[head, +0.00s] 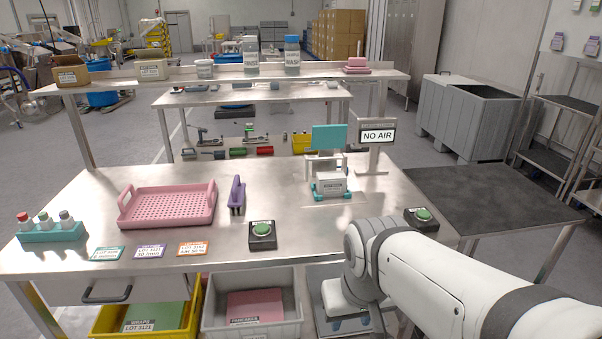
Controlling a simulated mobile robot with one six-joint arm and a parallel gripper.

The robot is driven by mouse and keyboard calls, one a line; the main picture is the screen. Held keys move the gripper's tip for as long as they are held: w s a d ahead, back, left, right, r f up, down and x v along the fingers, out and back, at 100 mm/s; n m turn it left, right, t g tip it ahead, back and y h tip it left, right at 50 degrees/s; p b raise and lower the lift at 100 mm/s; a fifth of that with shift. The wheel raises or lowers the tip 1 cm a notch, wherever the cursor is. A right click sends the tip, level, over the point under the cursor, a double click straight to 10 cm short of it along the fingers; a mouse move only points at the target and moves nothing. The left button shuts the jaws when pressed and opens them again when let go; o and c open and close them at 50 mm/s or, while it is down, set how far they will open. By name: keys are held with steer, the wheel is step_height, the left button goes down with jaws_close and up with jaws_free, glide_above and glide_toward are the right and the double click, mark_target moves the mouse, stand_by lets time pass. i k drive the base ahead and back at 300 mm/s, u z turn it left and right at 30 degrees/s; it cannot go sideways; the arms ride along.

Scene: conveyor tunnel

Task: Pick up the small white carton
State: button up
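A small white carton (331,182) with a printed label sits in a low teal holder (318,194) on the steel table, right of the middle. My arm reaches in from the lower right, in front of the table edge and to the right of the carton. It bends downward at its end, over the bins below the table. The fingers of my gripper do not show, and nothing touches the carton.
A teal panel (328,137) and a "NO AIR" sign (377,136) stand behind the carton. Green-button boxes (262,235) (421,219) sit near the front edge. A pink tray (167,206), purple tool (236,195) and vial rack (52,232) stand left. A dark mat (490,195) lies right.

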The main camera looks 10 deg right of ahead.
mark_target(332, 187)
steer(key=k, duration=0.6)
steer(key=z, duration=0.45)
steer(key=i, duration=1.7)
steer(key=u, duration=0.4)
